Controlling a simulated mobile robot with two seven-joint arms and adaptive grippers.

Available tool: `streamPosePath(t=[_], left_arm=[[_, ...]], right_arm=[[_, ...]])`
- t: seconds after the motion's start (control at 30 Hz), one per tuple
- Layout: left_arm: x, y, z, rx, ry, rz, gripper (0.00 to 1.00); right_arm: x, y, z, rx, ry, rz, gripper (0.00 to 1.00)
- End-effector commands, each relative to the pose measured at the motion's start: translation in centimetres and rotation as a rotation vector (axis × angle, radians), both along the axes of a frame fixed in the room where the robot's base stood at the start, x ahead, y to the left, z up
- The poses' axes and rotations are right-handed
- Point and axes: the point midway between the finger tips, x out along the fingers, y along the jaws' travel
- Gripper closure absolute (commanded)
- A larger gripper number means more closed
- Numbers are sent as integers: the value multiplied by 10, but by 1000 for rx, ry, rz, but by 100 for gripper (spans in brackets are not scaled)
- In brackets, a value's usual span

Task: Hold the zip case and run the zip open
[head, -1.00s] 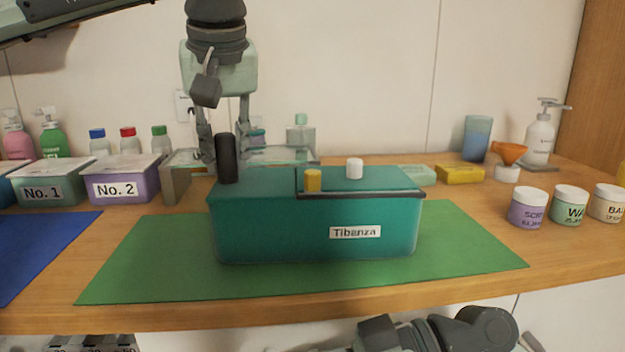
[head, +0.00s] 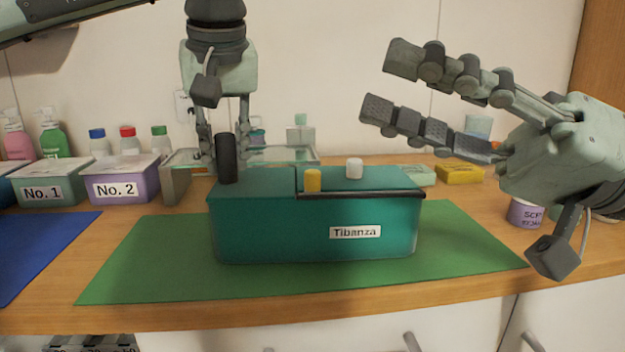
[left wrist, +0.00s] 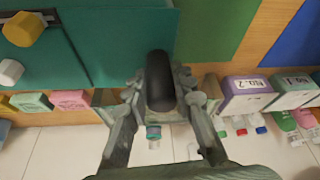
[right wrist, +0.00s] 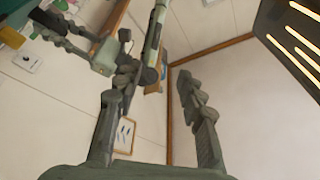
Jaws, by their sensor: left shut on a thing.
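The teal zip case (head: 270,232) labelled Tibanza sits on the green mat. A dark seam and rim run along the right part of its top. A yellow tab (head: 313,180) stands at the left end of that rim, and a white knob (head: 354,168) stands behind it. A black upright grip (head: 226,160) is at the case's left end. My left gripper (head: 224,150) is shut on this grip, which also shows between its fingers in the left wrist view (left wrist: 160,82). My right gripper (head: 388,84) is open and empty, above and right of the case.
Boxes No. 1 (head: 42,192) and No. 2 (head: 124,188) stand at left behind the blue mat (head: 35,245). A glass tray (head: 290,155) is behind the case. A yellow block (head: 460,173) and a jar (head: 524,212) are at right. The green mat's front (head: 300,282) is clear.

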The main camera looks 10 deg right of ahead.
Motion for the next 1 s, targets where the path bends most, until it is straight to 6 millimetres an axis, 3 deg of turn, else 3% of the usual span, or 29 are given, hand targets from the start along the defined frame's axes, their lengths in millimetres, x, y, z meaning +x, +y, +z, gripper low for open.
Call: streamPosePath(t=[0.4,0.53,0.77,1.0], left_arm=[[0,0,1,-1,-1,1,100],[0,0,1,-1,-1,1,100],[0,0,1,-2,-1,0,100],[0,0,1,-1,-1,1,100]], right_arm=[[64,-27,-88,-403,-407,-404,61],[77,-37,-112,-542,-521,-478,61],[89,-36,-124,-616,-588,-510,61],[115,-1,-122,-611,-588,-509,61]])
